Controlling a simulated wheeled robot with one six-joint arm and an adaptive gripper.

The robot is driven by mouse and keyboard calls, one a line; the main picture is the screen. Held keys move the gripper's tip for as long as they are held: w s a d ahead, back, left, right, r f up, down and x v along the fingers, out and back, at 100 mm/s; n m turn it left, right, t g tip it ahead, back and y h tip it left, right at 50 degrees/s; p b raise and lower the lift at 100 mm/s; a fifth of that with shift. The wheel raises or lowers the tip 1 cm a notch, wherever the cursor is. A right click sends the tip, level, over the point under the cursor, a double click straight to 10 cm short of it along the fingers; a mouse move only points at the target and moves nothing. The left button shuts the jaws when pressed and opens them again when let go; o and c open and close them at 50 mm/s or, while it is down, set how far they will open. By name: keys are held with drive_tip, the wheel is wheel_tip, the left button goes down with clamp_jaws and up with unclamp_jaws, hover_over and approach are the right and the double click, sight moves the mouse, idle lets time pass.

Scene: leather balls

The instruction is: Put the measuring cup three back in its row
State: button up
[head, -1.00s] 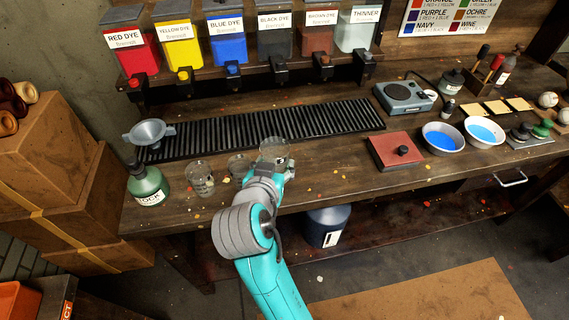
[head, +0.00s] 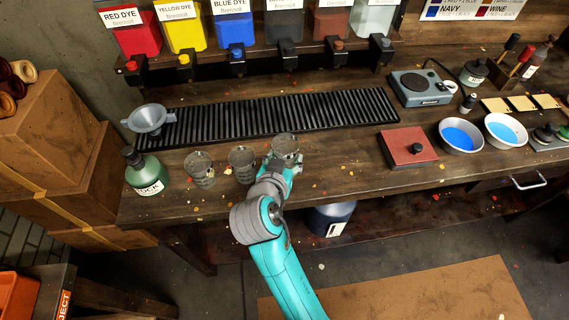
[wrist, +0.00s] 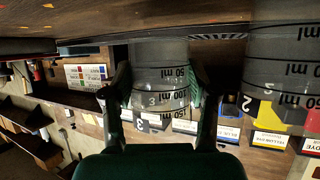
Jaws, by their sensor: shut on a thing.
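Measuring cup three (head: 285,146) is a clear cup at the right end of a row of cups on the bench's front part. In the wrist view, which is upside down, cup three (wrist: 160,80) shows a "3" and ml marks between my two fingers. My gripper (head: 287,166) is shut on it from the front. The cup looks upright; I cannot tell whether its base touches the bench. Another measuring cup (head: 242,163) stands just left of it, apart, and a third cup (head: 200,168) stands further left. A neighbouring cup also shows large in the wrist view (wrist: 285,75).
A green bottle (head: 147,172) stands left of the cups. A funnel (head: 148,119) and a black ribbed rack (head: 270,116) lie behind. A red pad (head: 408,147) and bowls of blue dye (head: 460,136) are to the right. The bench between cup three and the red pad is clear.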

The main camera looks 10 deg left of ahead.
drive_tip(key=shift+f, duration=1.2)
drive_tip(key=shift+f, duration=0.1)
drive_tip(key=o, duration=1.3)
drive_tip(key=shift+o, duration=0.2)
drive_tip(key=v, duration=1.2)
